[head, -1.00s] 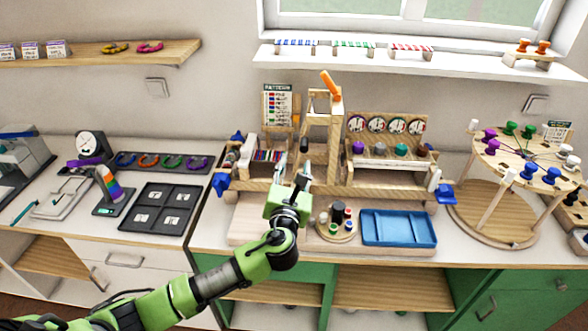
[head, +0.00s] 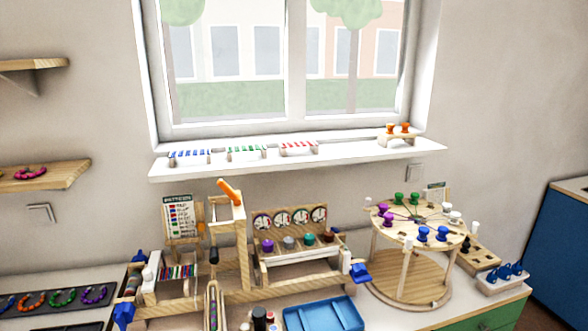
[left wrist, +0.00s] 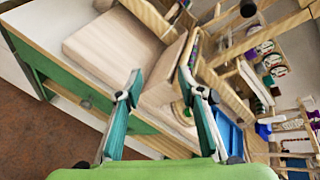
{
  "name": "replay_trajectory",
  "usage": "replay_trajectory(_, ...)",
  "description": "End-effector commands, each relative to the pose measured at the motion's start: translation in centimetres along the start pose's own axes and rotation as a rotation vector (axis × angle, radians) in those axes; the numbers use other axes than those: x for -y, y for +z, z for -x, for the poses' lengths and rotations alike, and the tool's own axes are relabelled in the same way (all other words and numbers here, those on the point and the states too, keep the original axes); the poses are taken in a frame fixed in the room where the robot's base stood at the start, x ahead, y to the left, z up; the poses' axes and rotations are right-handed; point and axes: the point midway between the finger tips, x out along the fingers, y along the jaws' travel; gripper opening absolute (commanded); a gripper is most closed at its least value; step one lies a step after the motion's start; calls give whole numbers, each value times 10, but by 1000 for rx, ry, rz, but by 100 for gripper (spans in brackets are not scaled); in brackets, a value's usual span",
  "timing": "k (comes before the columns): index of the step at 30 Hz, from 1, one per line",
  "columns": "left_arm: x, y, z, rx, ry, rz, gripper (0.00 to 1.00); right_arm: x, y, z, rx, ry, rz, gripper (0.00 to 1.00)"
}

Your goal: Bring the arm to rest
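My left gripper (left wrist: 160,85) shows in the left wrist view with its two teal-lined fingers apart and nothing held between them. Beyond the fingers are the pale wooden base (left wrist: 115,42) of the bead loom and the green cabinet front (left wrist: 85,97). I cannot tell how far the fingertips are from the wood. Neither my left arm nor my right arm shows in the head view now.
The wooden loom stand (head: 240,290) with its orange handle (head: 230,191) stands mid-bench. A blue tray (head: 325,314) lies in front. A round peg stand (head: 410,285) is to the right. A white window shelf (head: 350,153) and a wooden wall shelf (head: 60,177) are above.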

Motion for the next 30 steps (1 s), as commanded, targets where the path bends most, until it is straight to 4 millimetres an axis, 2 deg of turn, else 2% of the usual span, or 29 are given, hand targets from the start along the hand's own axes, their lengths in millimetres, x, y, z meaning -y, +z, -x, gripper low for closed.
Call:
replay_trajectory(1,-25,-15,15,-57,73,186,35,0,0,0,0,0,0,0)
replay_trajectory(3,-55,-31,35,-112,182,447,35,0,0,0,0,0,0,0)
replay_trajectory(6,-94,-52,69,-156,350,799,35,0,0,0,0,0,0,0)
replay_trajectory(9,-123,-67,100,-159,502,1076,35,0,0,0,0,0,0,0)
replay_trajectory(15,-157,-84,149,-112,729,1445,35,0,0,0,0,0,0,0)
replay_trajectory(23,-186,-95,204,5,967,1787,35,0,0,0,0,-1,0,0)
replay_trajectory(30,-215,-133,170,20,995,1785,35,1,1,-4,0,-1,0,0)
